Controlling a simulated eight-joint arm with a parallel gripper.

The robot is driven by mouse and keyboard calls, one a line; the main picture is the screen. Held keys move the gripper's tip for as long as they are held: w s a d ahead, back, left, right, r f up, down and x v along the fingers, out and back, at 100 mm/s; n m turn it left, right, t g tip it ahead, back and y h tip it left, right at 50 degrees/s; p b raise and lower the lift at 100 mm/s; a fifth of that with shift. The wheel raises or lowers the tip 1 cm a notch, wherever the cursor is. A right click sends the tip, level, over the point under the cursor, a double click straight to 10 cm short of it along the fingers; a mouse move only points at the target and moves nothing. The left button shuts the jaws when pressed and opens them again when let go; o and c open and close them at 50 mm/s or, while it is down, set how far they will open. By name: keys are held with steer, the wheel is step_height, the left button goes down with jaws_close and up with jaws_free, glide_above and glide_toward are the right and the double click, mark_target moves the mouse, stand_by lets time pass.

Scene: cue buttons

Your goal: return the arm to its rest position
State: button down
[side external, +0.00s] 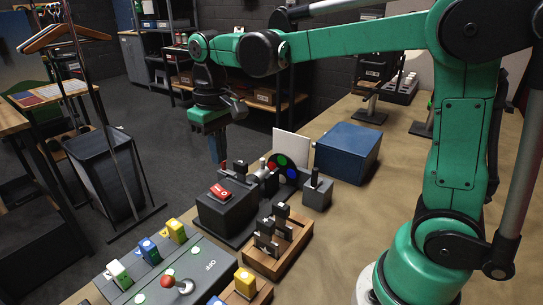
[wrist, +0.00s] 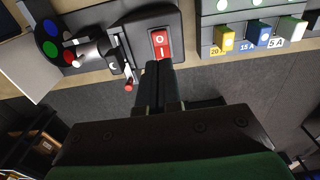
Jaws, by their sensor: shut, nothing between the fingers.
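My gripper (side external: 217,158) hangs pointing down in the side view, above and behind the dark box with the red rocker switch (side external: 220,192). Its fingers are together and hold nothing. In the wrist view the shut fingers (wrist: 160,68) reach up to the lower edge of the red switch (wrist: 161,44), which is marked O and I. I cannot tell from this view whether they touch it; in the side view the fingertips look apart from it.
A disc with red, green and blue buttons (side external: 284,168) and a white panel (side external: 291,144) stand beside the switch box. A blue box (side external: 347,151), a wooden block with levers (side external: 277,243) and a grey panel with coloured fuses (side external: 175,268) are close by. The table's right side is mostly clear.

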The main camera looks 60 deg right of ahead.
stand_by(0.3)
steer(key=shift+s+r, duration=0.1)
steer(key=shift+s, duration=0.15)
steer(key=s+d+f+t, duration=0.1)
steer(key=s+f+t, duration=0.1)
steer(key=s+t, duration=0.5)
steer(key=shift+s+f, duration=0.35)
steer(key=shift+s, duration=0.05)
